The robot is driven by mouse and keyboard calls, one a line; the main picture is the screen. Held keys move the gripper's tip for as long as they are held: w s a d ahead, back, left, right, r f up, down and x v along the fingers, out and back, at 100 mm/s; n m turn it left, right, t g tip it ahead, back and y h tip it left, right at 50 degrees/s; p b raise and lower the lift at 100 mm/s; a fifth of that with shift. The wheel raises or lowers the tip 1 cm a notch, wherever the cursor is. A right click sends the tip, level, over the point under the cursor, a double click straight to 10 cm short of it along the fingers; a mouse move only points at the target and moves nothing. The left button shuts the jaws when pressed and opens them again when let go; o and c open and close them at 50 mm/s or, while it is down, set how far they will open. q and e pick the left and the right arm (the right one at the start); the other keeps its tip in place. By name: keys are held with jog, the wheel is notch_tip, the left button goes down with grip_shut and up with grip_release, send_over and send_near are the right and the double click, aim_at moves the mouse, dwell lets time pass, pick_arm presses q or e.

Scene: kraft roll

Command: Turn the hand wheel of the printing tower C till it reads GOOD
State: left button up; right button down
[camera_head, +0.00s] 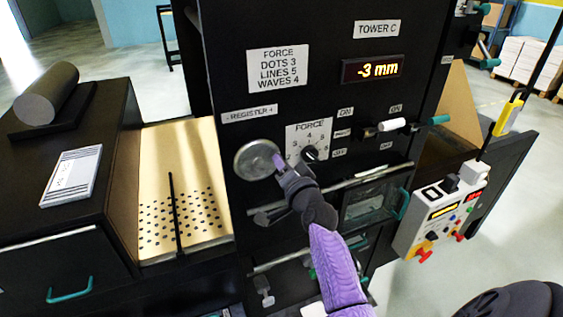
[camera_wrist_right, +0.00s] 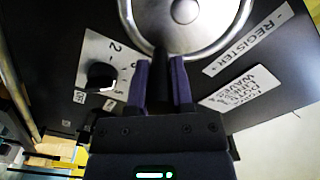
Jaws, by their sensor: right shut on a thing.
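The tower C panel (camera_head: 330,110) is black, with a "TOWER C" label at its top right. Its display (camera_head: 372,69) reads -3 mm. The hand wheel (camera_head: 252,160) is a round grey metal disc under the "- REGISTER +" label. In the right wrist view the wheel (camera_wrist_right: 215,35) fills the top middle, with a dark knob (camera_wrist_right: 170,62) at its near edge. My right gripper (camera_head: 280,165) is at the wheel's right side. In the wrist view its two purple fingers (camera_wrist_right: 162,85) are shut on this knob. My left gripper is not in view.
A FORCE dial (camera_head: 310,153) sits just right of the wheel. Levers (camera_head: 392,125) and a teal-handled drawer (camera_head: 375,202) are further right and below. A control box (camera_head: 440,215) hangs at the right. Dotted paper (camera_head: 205,215) runs on the left.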

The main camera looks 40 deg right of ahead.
jog(key=m, duration=0.1)
jog(key=f+m, duration=0.1)
jog(key=m, duration=0.1)
jog(key=shift+f, duration=0.25)
jog(key=shift+a+f+m+b, duration=0.2)
jog(key=shift+f+m, duration=0.1)
jog(key=shift+m, duration=0.65)
jog(key=shift+a+f+m+b, duration=0.1)
jog(key=shift+f+m+b, duration=0.15)
jog(key=shift+m, duration=0.7)
jog(key=c, duration=0.5)
grip_release()
jog(key=shift+w, duration=0.1)
jog(key=v, duration=1)
